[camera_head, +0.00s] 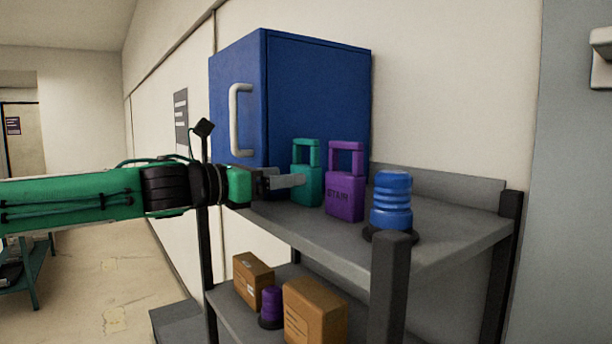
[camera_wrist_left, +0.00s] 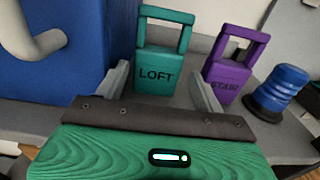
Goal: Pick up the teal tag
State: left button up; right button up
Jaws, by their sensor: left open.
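The teal tag (camera_head: 307,186) stands upright on the top shelf, with an open loop handle on top. In the left wrist view the teal tag (camera_wrist_left: 160,75) reads "LOFT" and stands ahead, between the lines of the two fingers. My left gripper (camera_head: 298,181) reaches in from the left at the tag's height. Its fingers (camera_wrist_left: 160,82) are spread apart with nothing held between them. I cannot tell whether a finger touches the tag. My right gripper is in neither view.
A purple tag (camera_head: 345,196) reading "STAIR" stands close right of the teal one. A blue ribbed cylinder (camera_head: 391,200) stands further right. A blue cabinet (camera_head: 318,95) with a pale handle stands behind. Boxes (camera_head: 314,312) sit on the lower shelf. The top shelf's right end is clear.

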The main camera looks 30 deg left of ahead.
aim_at(306, 172)
pick_arm(q)
jog(key=shift+w+d+f, duration=0.1)
jog(key=shift+w, duration=0.35)
jog(key=shift+w+d+f, duration=0.1)
jog(key=shift+w, duration=0.35)
jog(key=shift+p+x, duration=0.3)
jog(key=shift+x, duration=0.65)
jog(key=shift+s, duration=0.1)
jog(key=shift+r, duration=0.1)
jog(key=c, duration=1)
jog(key=shift+d+r, duration=0.1)
